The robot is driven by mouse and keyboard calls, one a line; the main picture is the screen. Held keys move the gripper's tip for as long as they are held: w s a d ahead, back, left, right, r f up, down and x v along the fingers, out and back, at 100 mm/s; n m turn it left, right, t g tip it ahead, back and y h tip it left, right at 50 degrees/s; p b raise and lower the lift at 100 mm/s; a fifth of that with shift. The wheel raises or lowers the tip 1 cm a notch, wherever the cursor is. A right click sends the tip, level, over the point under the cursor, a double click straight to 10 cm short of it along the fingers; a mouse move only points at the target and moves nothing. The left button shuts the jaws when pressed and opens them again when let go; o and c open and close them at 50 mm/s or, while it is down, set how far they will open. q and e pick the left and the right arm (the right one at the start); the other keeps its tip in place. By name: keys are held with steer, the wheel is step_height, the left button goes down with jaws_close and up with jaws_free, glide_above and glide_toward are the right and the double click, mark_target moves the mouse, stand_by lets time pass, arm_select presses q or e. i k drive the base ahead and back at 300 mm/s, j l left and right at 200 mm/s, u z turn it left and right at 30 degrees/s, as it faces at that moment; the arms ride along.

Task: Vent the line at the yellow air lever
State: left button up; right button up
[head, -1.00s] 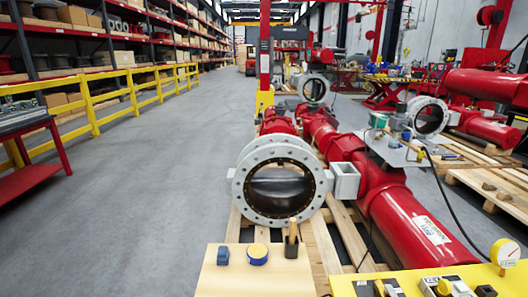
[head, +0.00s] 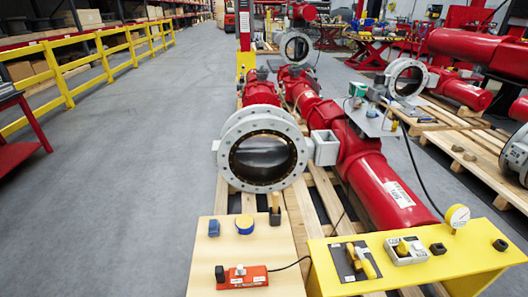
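The yellow air lever (head: 366,263) sits on a dark plate (head: 345,268) at the left part of a yellow bench panel (head: 448,256), bottom right of the head view. It appears as a yellow handle lying slanted across the plate. A round gauge (head: 457,215) rises from the panel's back edge. Neither of my grippers is in view.
A wooden board (head: 205,264) left of the panel holds a red box (head: 243,278) with a cable, plus small blue, yellow and black items. Behind stand the grey-flanged valve (head: 264,152) and its red actuator (head: 370,180) on a pallet.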

mark_target(371, 273)
steer(key=z, duration=1.25)
